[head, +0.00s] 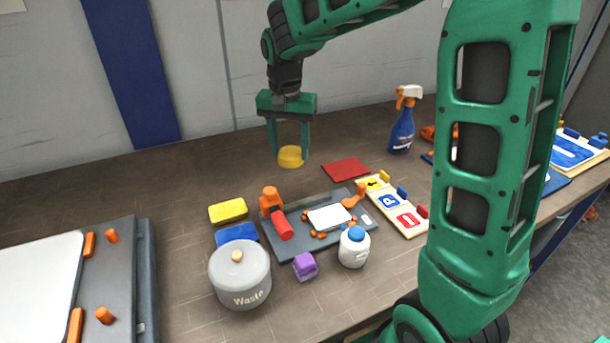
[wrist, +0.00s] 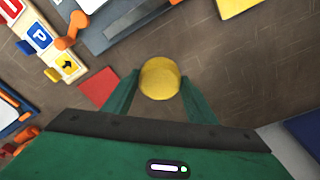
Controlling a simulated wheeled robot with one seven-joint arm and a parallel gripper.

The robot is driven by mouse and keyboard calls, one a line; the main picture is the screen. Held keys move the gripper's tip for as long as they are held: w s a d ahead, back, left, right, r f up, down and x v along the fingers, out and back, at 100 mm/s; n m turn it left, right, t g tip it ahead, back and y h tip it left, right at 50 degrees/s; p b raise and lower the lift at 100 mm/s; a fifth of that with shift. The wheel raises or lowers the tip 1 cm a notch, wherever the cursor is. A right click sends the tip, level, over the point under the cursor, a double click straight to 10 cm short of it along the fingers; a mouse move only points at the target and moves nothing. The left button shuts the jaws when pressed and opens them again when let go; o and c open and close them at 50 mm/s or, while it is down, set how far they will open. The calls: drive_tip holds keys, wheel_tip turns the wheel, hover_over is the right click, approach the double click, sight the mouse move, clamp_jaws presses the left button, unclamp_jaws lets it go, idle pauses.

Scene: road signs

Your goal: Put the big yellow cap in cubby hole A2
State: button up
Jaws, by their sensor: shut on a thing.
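My gripper (head: 291,156) holds the big yellow cap (head: 290,157) between its two green fingers, above the back part of the table. In the wrist view the round yellow cap (wrist: 160,78) sits between the fingertips of my gripper (wrist: 160,82). In the head view the cap hangs just behind and left of a red flat piece (head: 345,169). I see no cubby hole marked A2 in either view.
A grey board (head: 290,243) with orange clamps, a Waste pot (head: 240,275), a white jar (head: 353,248), a purple block (head: 305,266) and a yellow block (head: 228,211) stand in front. A sign board (head: 413,229) and a blue spray bottle (head: 402,130) are to the right. The back left table is clear.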

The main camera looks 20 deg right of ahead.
drive_tip(key=s+d+f, duration=0.1)
drive_tip(key=d, duration=0.1)
drive_tip(key=s+d+f, duration=0.1)
drive_tip(key=d, duration=0.1)
drive_tip(key=s+d+f, duration=0.1)
drive_tip(key=d, duration=0.1)
drive_tip(key=shift+f, duration=2.45)
drive_tip(key=shift+f, duration=0.1)
drive_tip(key=o, duration=1.1)
